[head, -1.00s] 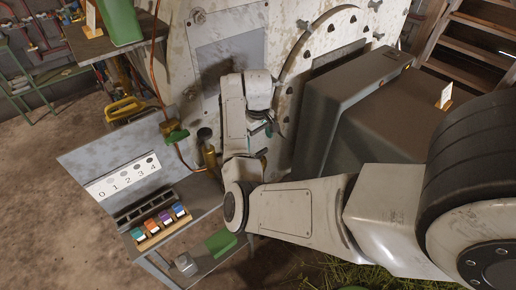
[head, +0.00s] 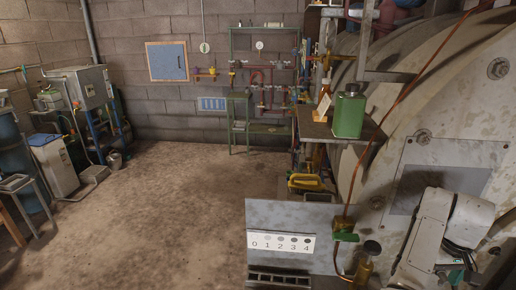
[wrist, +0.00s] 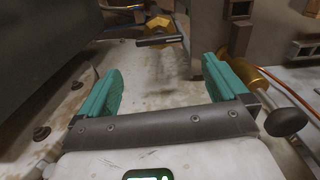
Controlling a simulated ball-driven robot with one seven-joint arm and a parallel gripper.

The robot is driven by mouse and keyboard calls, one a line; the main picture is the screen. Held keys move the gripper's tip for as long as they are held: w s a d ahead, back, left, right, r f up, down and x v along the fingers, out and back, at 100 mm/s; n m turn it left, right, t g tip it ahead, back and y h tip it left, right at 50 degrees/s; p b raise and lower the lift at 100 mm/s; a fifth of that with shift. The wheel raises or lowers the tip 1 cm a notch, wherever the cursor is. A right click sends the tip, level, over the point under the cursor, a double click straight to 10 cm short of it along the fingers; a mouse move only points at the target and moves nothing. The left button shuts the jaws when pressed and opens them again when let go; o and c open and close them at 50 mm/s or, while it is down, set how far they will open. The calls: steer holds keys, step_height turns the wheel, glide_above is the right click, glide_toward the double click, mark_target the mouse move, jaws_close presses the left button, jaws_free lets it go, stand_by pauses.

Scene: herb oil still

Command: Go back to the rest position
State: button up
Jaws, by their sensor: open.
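My gripper (wrist: 163,68) shows in the wrist view with its two teal fingers wide apart and nothing between them. In the head view my gripper (head: 458,272) is at the lower right, partly cut off by the bottom edge, in front of the big pale still (head: 440,115). A brass fitting with a dark knob (head: 364,264) stands just left of it. In the wrist view a brass cylinder with a dark knob (wrist: 286,121) lies close outside the right finger, and a gold fitting with a dark bar (wrist: 160,40) is beyond the fingertips.
A panel with a 0 to 4 scale (head: 282,243) stands at the bottom centre. A shelf (head: 322,133) carries a green canister (head: 349,113). An orange-brown hose hangs beside the still. The floor (head: 180,200) to the left is open. A machine (head: 82,87) stands at far left.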

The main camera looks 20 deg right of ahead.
steer(key=s+a+f+n, duration=0.1)
steer(key=s+a+f, duration=0.2)
steer(key=a, duration=0.7)
steer(key=s+a+f+n+b, duration=0.1)
steer(key=s+a+f, duration=0.3)
steer(key=a, duration=0.6)
steer(key=s+a+f+n+t, duration=0.1)
steer(key=s+a+f, duration=0.3)
steer(key=a, duration=0.7)
steer(key=shift+s+f+n+b, duration=0.25)
steer(key=shift+f+n+b, duration=0.15)
steer(key=shift+f+n, duration=0.45)
steer(key=shift+r, duration=0.1)
